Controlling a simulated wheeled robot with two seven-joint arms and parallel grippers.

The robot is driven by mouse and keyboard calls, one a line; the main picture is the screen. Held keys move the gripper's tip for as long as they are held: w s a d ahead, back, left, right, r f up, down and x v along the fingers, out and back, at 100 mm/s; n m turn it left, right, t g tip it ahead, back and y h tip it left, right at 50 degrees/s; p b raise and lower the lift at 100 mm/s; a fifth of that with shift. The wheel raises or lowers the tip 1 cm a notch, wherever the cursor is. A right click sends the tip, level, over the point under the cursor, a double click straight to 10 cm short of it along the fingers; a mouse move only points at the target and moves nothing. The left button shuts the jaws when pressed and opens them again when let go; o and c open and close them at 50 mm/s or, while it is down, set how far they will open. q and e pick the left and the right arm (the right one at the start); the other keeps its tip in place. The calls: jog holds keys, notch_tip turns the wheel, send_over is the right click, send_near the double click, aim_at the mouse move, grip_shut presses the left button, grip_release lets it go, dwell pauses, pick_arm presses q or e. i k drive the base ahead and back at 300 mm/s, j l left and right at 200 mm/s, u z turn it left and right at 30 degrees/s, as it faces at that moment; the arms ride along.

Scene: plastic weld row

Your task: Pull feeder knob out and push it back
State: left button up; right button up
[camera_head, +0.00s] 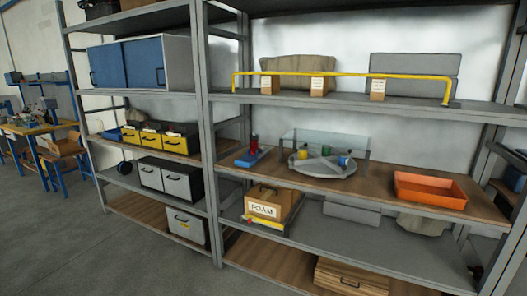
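No part is plainly recognisable as the feeder knob at this size. A box marked with what looks like "FOAM" (268,205) stands on the grey shelf in the middle of the head view. A small yellow bar (264,223) lies at its lower front, with a tiny reddish spot at its left end; I cannot tell whether this is the knob. Above it, a blue tray (250,159) with a red upright item (254,144) sits on the wooden shelf. Neither of my grippers shows in the head view.
A round grey divided tray (322,165) with small coloured items stands by a clear panel (345,143). An orange bin (430,189) is to the right. A yellow rail (340,74) crosses the upper shelf. Grey uprights (206,120) divide the rack. Floor (60,240) at left is clear.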

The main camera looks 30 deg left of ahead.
aim_at(261, 147)
jog(key=i+j, duration=1.85)
jog(key=k+j+u, duration=0.05)
jog(key=j, duration=0.1)
